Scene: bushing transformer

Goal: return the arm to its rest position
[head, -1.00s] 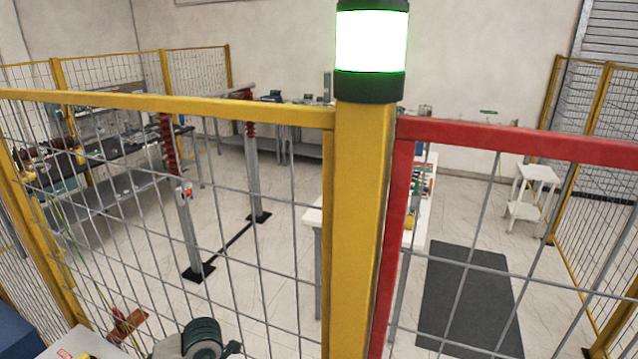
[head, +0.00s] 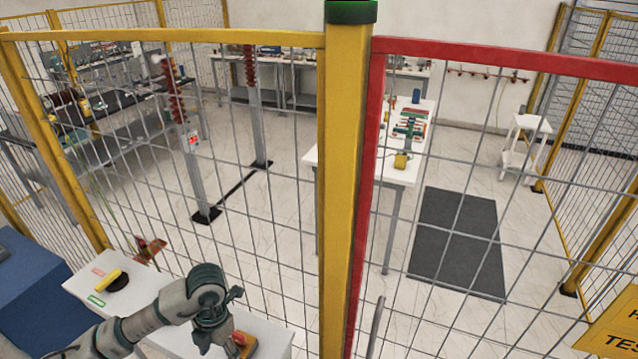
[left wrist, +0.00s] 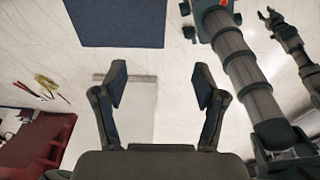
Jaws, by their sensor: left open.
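My left arm (head: 130,325) comes in from the lower left in the head view, bent, its far end over a white table (head: 275,335). The fingers there are hard to make out. In the left wrist view my left gripper (left wrist: 162,72) is open, its two dark fingers apart with nothing held between them. A pale rectangular surface shows behind the fingers. At the right of that view a thick ribbed grey link stands, and beside it a thinner dark arm (left wrist: 290,45) with a claw-like end; its finger state is unclear.
A yellow mesh fence with a thick post (head: 345,180) and a red-framed panel (head: 500,62) stands ahead. On the white table are a yellow-and-black item (head: 112,281) and a red-topped block (head: 240,343). A blue box (head: 40,300) is at left. Beyond the fence lies a dark mat (head: 460,240).

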